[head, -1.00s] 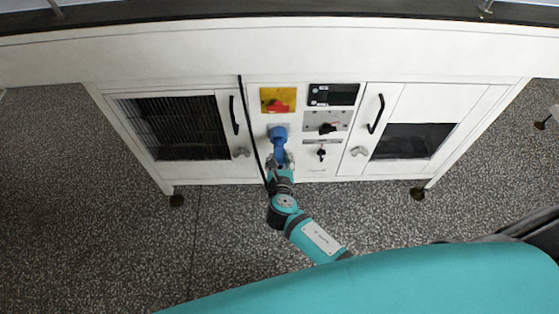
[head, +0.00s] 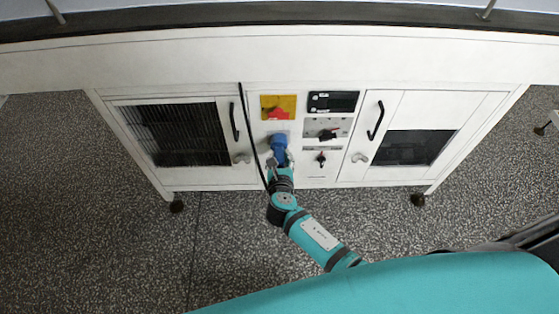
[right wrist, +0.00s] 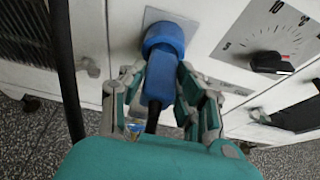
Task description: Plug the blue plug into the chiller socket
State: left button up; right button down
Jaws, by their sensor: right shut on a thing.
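The blue plug (right wrist: 158,82) lines up with the blue chiller socket (right wrist: 163,38) on a grey plate in the right wrist view. Plug and socket appear to meet; I cannot tell how deeply the plug is seated. In the head view the blue socket (head: 279,142) sits low in the middle panel, with the plug (head: 281,157) just below it. My right gripper (head: 280,164) is shut on the plug, and its fingers (right wrist: 160,98) flank the plug body in the wrist view. A dark cable shows under the plug. My left gripper is not in view.
A black cable (head: 247,125) hangs just left of the socket. A red switch on a yellow plate (head: 278,107) is above it. A dial (right wrist: 271,62) with a black knob is to the right. Cabinet doors with black handles (head: 375,120) flank the panel. The speckled floor is clear in front.

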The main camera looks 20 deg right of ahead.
aim_at(279, 166)
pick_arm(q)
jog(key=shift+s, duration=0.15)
pick_arm(e)
jog(key=shift+s+a, duration=0.1)
jog(key=shift+s+a+p, duration=0.2)
jog(key=shift+s+p, duration=0.2)
jog(key=shift+s, duration=0.45)
jog(key=shift+s+a, duration=0.15)
jog(key=shift+s, duration=0.3)
jog(key=shift+s+a, duration=0.1)
jog(key=shift+s, duration=0.2)
pick_arm(q)
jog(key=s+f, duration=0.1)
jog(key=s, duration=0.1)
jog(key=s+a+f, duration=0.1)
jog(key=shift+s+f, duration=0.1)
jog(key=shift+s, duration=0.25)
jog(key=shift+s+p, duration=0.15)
jog(key=shift+p, duration=0.2)
pick_arm(e)
jog(key=shift+r, duration=0.1)
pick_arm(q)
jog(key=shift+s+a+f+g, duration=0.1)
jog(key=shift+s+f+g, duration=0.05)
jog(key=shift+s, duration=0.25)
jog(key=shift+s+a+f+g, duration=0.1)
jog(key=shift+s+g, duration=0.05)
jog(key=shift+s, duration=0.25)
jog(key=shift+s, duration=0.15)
